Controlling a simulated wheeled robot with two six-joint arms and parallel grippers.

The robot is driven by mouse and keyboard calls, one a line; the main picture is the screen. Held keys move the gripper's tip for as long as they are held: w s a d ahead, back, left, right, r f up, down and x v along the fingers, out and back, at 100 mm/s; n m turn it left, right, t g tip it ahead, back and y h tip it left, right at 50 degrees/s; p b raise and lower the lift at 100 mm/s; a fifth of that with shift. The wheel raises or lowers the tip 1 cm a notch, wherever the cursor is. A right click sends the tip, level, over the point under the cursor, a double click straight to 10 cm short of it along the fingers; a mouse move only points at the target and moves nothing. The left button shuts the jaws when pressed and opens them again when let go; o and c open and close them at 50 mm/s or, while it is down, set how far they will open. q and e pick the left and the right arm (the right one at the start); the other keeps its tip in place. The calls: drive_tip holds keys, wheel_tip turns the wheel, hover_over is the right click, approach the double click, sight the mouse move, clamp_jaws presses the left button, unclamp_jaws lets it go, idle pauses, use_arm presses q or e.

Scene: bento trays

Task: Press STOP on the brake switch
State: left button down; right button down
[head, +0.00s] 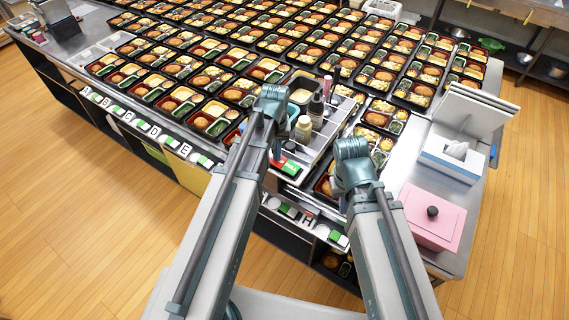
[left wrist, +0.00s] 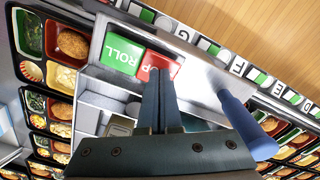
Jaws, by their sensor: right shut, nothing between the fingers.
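The brake switch shows in the left wrist view as a green ROLL half (left wrist: 122,53) and a red STOP half (left wrist: 161,64) side by side. In the head view its red part (head: 291,168) shows just right of my left arm. My left gripper (left wrist: 160,76) is shut and empty, with its fingertips over the red half, hiding most of its lettering. I cannot tell whether the tips touch it. In the head view my left gripper is hidden. My right arm stands to the right of the switch, and its gripper cannot be made out.
Many filled bento trays (head: 213,118) cover the counter. Bottles (head: 303,128) stand in a grey rack just beyond the switch. A pink box (head: 432,218) and a white tissue box (head: 450,160) are at the right. Lettered labels line the front edge.

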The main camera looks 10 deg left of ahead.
use_arm(q)
drive_tip(key=shift+f, duration=0.15)
wheel_tip(320, 180, up, 7)
drive_tip(key=p, duration=0.7)
idle(0.3)
drive_tip(key=shift+s+d+f, duration=0.15)
drive_tip(key=shift+f, duration=0.05)
drive_tip(key=s+d+f+m+b, duration=0.3)
drive_tip(key=s+d+f+b, duration=0.1)
drive_tip(key=s, duration=0.3)
drive_tip(key=s+d+f+m+y+b, duration=0.1)
drive_tip(key=s+d+f+m+b, duration=0.1)
drive_tip(key=s+d+f+b, duration=0.2)
drive_tip(key=s+d+b, duration=0.1)
drive_tip(key=s+d, duration=0.1)
drive_tip(key=s, duration=0.1)
drive_tip(key=shift+f+m, duration=0.3)
drive_tip(key=shift+m, duration=0.1)
